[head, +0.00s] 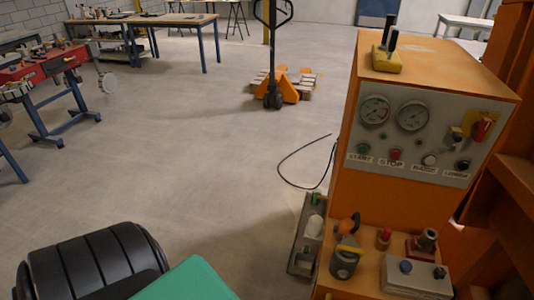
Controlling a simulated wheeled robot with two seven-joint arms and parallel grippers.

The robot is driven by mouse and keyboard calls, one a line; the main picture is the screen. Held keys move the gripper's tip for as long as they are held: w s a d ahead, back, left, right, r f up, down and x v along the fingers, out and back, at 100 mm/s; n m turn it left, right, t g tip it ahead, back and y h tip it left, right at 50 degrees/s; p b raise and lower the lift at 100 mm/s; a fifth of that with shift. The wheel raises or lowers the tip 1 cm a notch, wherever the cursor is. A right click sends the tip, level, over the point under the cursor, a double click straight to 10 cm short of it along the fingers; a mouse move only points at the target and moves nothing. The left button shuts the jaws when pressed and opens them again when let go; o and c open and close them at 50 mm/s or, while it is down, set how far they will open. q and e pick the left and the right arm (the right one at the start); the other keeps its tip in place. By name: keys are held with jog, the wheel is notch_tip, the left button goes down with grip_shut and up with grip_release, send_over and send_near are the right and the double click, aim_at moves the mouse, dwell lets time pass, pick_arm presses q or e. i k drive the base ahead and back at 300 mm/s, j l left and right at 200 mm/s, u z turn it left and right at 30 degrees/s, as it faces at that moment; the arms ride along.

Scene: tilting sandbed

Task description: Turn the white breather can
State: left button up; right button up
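A small white can (314,227), which looks like the breather can, stands upright on a narrow grey ledge (299,262) low on the left side of the orange machine (345,195). A green part (316,199) sits just behind it. Its lower end and mounting are too small to make out. Neither of my grippers is in view.
The machine's panel has gauges (412,115) and buttons. A grey canister with an orange top (344,259) stands right of the can. A black cable (282,165) lies on the floor behind. A pallet truck (273,85) stands farther back. Open floor lies left.

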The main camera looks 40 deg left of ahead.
aim_at(316, 222)
jog(key=i+u, duration=0.1)
jog(key=u, duration=0.85)
jog(key=j, duration=0.1)
